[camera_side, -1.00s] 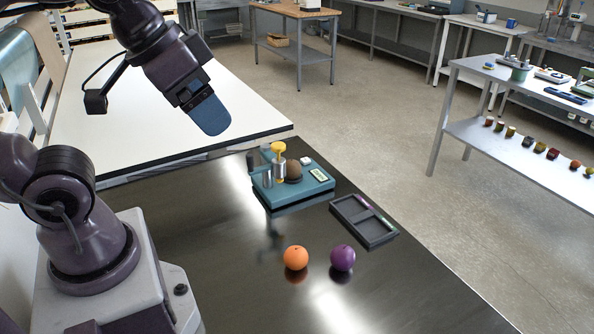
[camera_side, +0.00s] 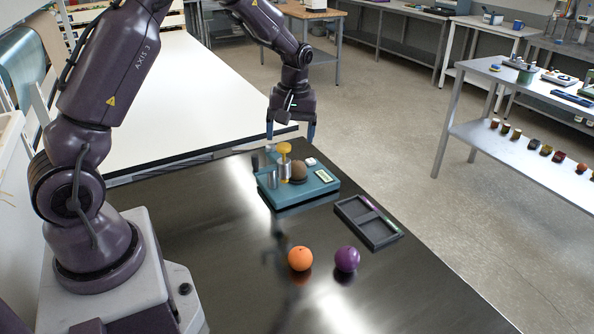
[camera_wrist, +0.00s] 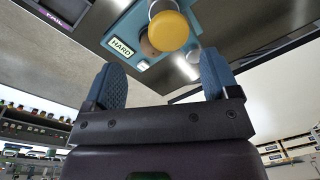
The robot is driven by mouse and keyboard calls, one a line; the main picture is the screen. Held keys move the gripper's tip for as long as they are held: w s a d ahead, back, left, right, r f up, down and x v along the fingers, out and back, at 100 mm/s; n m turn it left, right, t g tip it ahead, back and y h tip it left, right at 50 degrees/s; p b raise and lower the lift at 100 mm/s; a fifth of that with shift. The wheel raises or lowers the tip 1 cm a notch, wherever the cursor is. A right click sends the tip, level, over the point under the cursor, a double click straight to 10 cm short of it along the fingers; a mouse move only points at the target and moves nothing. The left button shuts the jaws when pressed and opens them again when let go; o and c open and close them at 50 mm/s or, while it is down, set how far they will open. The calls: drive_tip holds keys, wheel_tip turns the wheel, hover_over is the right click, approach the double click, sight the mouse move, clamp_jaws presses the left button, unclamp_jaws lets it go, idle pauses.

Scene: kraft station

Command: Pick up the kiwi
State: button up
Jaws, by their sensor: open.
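The brown kiwi (camera_side: 299,171) sits on a teal device (camera_side: 300,191), beside a metal post with a yellow knob (camera_side: 284,149). In the wrist view the kiwi (camera_wrist: 147,47) is partly hidden behind the round yellow knob (camera_wrist: 169,31). My gripper (camera_side: 291,133) is open and empty, pointing down above and just behind the device. Its two blue fingers are spread apart, and they also show in the wrist view (camera_wrist: 163,80).
An orange fruit (camera_side: 300,258) and a purple fruit (camera_side: 347,259) lie on the dark table in front. A black divided tray (camera_side: 354,212) is right of the device. A label reading HARD (camera_wrist: 122,48) shows on the device in the wrist view.

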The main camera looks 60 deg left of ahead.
sight(298, 162)
drive_tip(key=w+a+f+n, duration=0.1)
drive_tip(key=f+n, duration=0.1)
drive_tip(key=w+a+f+n, duration=0.1)
drive_tip(key=w+f, duration=0.1)
drive_tip(key=f, duration=0.1)
drive_tip(key=w+a+f+n, duration=0.1)
drive_tip(key=a+f+n, duration=0.1)
drive_tip(key=f, duration=0.1)
drive_tip(key=shift+w+n+t+y, duration=0.2)
drive_tip(key=shift+n+t+y, duration=0.1)
drive_tip(key=shift+a+f, duration=0.2)
drive_tip(key=shift+f, duration=0.75)
drive_tip(key=shift+a+f, duration=0.15)
drive_tip(key=shift+f, duration=0.75)
drive_tip(key=shift+a+f, duration=0.2)
drive_tip(key=shift+f, duration=0.75)
drive_tip(key=c, duration=1.1)
